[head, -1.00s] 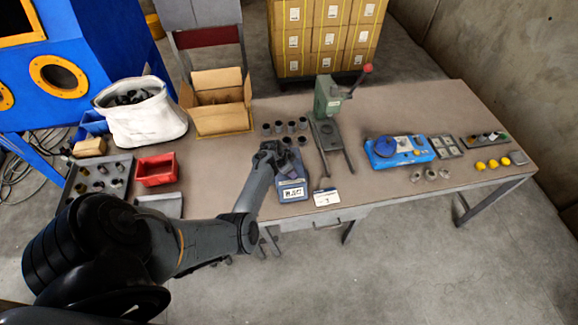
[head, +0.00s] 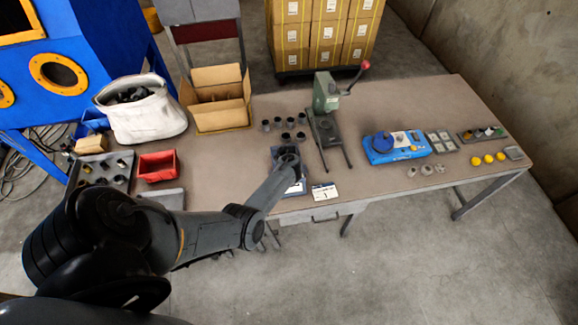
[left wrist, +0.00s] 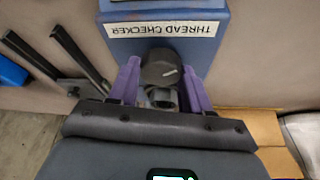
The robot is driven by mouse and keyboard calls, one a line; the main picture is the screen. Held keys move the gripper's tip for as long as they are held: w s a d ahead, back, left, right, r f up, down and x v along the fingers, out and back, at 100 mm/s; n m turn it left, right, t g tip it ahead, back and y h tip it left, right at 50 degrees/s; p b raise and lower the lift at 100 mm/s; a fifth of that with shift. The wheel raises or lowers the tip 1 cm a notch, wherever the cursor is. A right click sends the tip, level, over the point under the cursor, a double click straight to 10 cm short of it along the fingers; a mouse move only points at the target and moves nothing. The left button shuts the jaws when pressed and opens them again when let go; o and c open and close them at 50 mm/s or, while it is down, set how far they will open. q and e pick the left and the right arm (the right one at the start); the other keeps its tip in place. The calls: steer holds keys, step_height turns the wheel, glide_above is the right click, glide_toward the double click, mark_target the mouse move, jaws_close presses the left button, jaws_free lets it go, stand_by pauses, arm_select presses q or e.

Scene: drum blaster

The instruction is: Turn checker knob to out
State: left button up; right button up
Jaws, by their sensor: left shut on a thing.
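The thread checker is a blue box with a white "THREAD CHECKER" label (left wrist: 165,29) in the left wrist view. In the head view, the checker (head: 275,153) stands near the table's front edge, largely covered by my arm. Its dark round knob (left wrist: 160,66) sits below the label in the left wrist view. My left gripper (left wrist: 161,78) has its purple fingers on either side of the knob, shut on it. In the head view my left gripper (head: 287,160) is over the checker, its fingers hidden. The knob's pointer and the "out" marking cannot be made out. My right gripper is not in view.
A green press (head: 326,95) with a red-knobbed lever stands right of the checker. Several dark cups (head: 290,122) stand behind it. A white card (head: 324,191) lies at the front edge. A red bin (head: 157,167) and cardboard box (head: 218,100) are to the left.

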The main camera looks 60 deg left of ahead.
arm_select(q)
steer(key=n, duration=0.1)
steer(key=n+g+b, duration=0.1)
steer(key=n, duration=0.1)
steer(key=shift+w+f+y, duration=0.15)
steer(key=shift+y, duration=0.15)
steer(key=shift+f+n+g+b, duration=0.1)
steer(key=shift+n+g+b, duration=0.3)
steer(key=shift+n+b, duration=0.35)
steer(key=n+g+b, duration=0.1)
steer(key=n+b, duration=0.2)
steer(key=n+g+b, duration=0.1)
steer(key=n+b, duration=0.2)
steer(key=shift+w, duration=0.15)
steer(key=shift+n+g+b, duration=0.3)
steer(key=shift+n+b, duration=0.35)
steer(key=shift+b, duration=0.15)
steer(key=o, duration=1)
steer(key=shift+o, duration=0.2)
steer(key=shift+r, duration=0.25)
